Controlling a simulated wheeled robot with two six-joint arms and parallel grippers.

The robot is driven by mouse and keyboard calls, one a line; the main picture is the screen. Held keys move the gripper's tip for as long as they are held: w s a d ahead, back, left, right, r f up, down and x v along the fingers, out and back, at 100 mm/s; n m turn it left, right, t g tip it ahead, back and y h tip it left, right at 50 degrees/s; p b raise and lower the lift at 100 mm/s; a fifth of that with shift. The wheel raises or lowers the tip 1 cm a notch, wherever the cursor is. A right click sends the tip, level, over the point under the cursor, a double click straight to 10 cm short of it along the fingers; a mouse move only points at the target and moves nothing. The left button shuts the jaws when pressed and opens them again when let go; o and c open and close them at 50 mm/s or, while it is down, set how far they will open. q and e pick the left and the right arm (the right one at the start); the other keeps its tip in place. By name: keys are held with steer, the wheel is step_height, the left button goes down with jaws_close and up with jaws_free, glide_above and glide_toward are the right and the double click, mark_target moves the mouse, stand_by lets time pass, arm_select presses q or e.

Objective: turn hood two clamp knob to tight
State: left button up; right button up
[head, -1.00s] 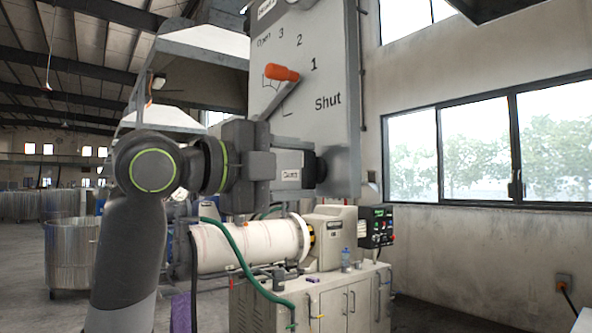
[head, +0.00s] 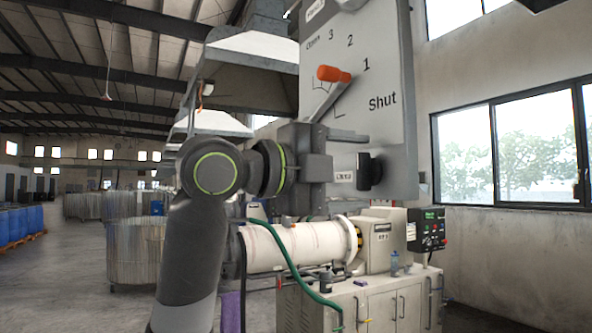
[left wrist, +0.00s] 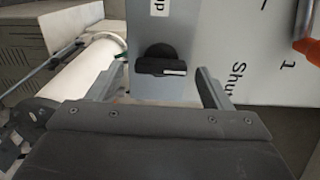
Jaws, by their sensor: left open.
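The clamp knob (head: 370,171) is a black knob on the lower part of a grey hood panel (head: 385,130). In the left wrist view the black knob (left wrist: 160,62) has a flat bar lying about level, with a pale mark at its right end. My left gripper (head: 346,150) is open in front of the panel, just left of the knob in the head view. In the left wrist view its two fingers (left wrist: 160,72) stand apart, one on each side of the knob, with nothing held. Whether they touch the panel cannot be told. My right gripper is not in view.
An orange-handled lever (head: 333,75) sits above the knob, on a scale marked from open to shut. A white mill cylinder (head: 300,243) with a green hose stands below on a cabinet (head: 375,305).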

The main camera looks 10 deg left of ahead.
arm_select(q)
steer(key=shift+s+a+b, duration=0.3)
steer(key=shift+s+a, duration=0.05)
steer(key=shift+a, duration=0.15)
steer(key=b+v, duration=0.4)
steer(key=v, duration=1.2)
steer(key=shift+a, duration=0.1)
